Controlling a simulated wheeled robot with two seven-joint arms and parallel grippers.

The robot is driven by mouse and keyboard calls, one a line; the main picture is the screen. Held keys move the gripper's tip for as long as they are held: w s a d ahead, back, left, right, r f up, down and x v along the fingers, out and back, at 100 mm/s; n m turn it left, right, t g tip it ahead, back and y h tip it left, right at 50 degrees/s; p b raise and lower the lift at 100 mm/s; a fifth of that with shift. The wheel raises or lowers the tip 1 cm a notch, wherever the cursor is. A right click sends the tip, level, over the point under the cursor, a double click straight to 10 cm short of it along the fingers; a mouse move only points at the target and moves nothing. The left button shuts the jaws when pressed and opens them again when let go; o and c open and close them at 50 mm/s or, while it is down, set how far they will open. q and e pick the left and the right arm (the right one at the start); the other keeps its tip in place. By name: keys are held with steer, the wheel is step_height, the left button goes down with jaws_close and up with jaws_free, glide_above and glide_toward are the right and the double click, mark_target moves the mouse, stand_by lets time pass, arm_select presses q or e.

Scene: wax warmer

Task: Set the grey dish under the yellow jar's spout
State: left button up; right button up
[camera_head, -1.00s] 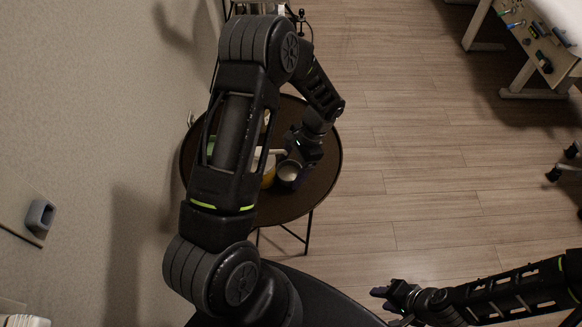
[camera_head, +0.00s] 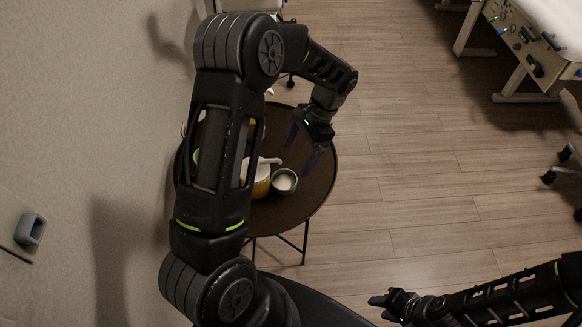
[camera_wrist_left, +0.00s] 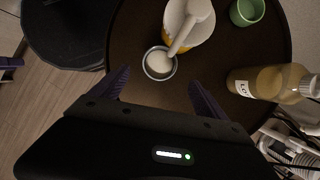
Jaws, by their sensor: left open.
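The grey dish (camera_head: 284,181), a small round cup with pale content, stands on the round dark table (camera_head: 318,185). It also shows in the left wrist view (camera_wrist_left: 147,66). The yellow jar (camera_head: 262,184) stands beside it, partly hidden by my left arm in the head view. In the left wrist view the jar (camera_wrist_left: 194,41) has a white lid, and a pale spout or handle (camera_wrist_left: 184,35) reaches over the dish's edge. My left gripper (camera_head: 304,148) is open and empty above the table, apart from the dish; its fingers (camera_wrist_left: 160,88) spread either side of it. My right gripper (camera_head: 378,301) is low, away from the table; its jaw state is unclear.
The wall lies to the left in the head view. Open wooden floor (camera_head: 410,160) lies right of the table.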

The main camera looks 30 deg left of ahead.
arm_select(q)
steer(key=shift+v, duration=1.25)
steer(key=shift+f, duration=0.1)
stand_by(0.6)
